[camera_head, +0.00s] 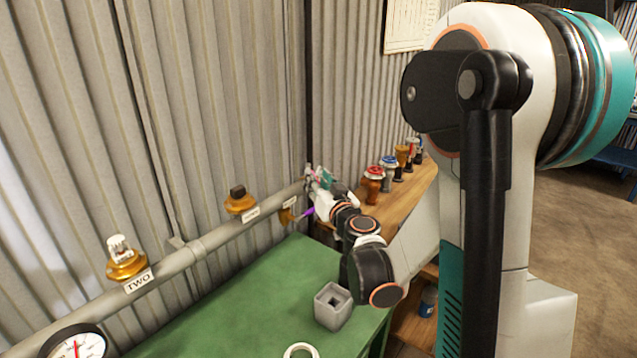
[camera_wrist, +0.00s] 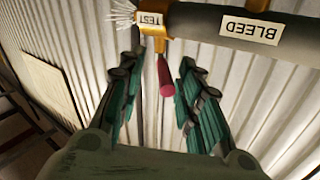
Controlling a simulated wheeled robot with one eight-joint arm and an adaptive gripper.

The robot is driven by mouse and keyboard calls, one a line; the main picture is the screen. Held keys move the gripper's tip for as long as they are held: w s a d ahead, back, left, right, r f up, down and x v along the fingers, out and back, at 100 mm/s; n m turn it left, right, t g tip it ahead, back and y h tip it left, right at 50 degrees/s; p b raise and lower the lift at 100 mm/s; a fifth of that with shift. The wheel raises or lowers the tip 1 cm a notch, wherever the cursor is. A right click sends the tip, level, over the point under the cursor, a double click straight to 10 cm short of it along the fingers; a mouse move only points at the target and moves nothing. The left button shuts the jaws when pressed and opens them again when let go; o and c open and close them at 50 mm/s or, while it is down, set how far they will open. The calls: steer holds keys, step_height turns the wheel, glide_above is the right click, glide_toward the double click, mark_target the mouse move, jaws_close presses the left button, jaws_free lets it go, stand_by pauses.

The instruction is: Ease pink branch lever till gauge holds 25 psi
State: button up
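In the wrist view a pinkish-red lever (camera_wrist: 165,76) hangs from a brass fitting labelled TEST (camera_wrist: 151,20) on the pipe's end. My gripper (camera_wrist: 160,85) is open. Its two green-and-black fingers stand on either side of the lever, with gaps visible on both sides. In the head view my gripper (camera_head: 318,180) is at the far end of the pipe, and the lever there is hard to make out. A round white gauge (camera_head: 76,346) with a red needle is cut off at the bottom left. Its figures are too small to read.
The grey pipe (camera_head: 205,242) runs along the corrugated wall, with brass valves and a TWO label (camera_head: 139,281). A BLEED label (camera_wrist: 249,27) is beside TEST. A purple lever (camera_head: 307,212) sits below the pipe.

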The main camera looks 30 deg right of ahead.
steer(key=s+a, duration=0.1)
steer(key=s, duration=1.1)
steer(key=shift+a, duration=0.3)
steer(key=shift+c, duration=0.2)
